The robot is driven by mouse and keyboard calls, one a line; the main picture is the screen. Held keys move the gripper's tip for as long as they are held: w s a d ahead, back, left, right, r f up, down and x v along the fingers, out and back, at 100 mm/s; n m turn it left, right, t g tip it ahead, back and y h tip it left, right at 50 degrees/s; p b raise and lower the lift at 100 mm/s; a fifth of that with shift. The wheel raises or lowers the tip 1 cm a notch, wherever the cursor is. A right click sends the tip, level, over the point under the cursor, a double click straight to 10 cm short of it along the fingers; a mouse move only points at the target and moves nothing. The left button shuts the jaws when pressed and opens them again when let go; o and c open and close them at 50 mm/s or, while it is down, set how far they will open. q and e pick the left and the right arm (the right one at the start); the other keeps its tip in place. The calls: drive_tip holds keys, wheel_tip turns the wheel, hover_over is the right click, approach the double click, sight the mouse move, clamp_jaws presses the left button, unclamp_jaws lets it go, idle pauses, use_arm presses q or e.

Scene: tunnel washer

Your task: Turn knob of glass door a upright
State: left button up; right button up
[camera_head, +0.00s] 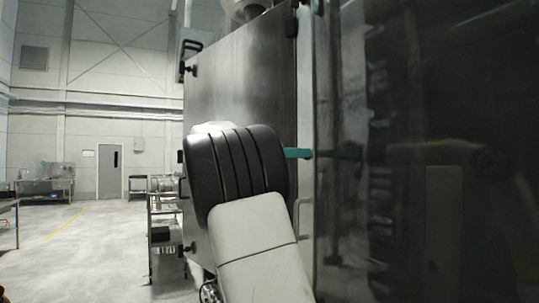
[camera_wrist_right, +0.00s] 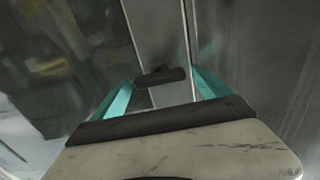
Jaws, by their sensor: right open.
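The dark knob (camera_wrist_right: 160,76) shows in the right wrist view as a short bar lying nearly level across the picture, on a pale metal strip (camera_wrist_right: 155,30). My right gripper (camera_wrist_right: 163,80) is open, with one teal finger to each side of the knob. I see no clear contact, and the depth between fingertips and knob is hard to judge. My left gripper is not in view.
A grey metal cabinet panel (camera_head: 235,85) with black latches stands behind my arm. Dark reflective glass fills the right of the head view. Open floor (camera_head: 75,245) lies at left, with a table (camera_head: 45,185) and a door (camera_head: 110,172) far back.

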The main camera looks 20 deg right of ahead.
drive_tip(key=c, duration=1.4)
drive_tip(key=shift+o, duration=0.2)
drive_tip(key=shift+n, duration=0.4)
drive_tip(key=shift+w+f+n, duration=0.1)
drive_tip(key=shift+w+n, duration=0.05)
drive_tip(key=shift+n, duration=4.15)
drive_tip(key=shift+w+f+n, duration=0.1)
drive_tip(key=shift+n, duration=4.2)
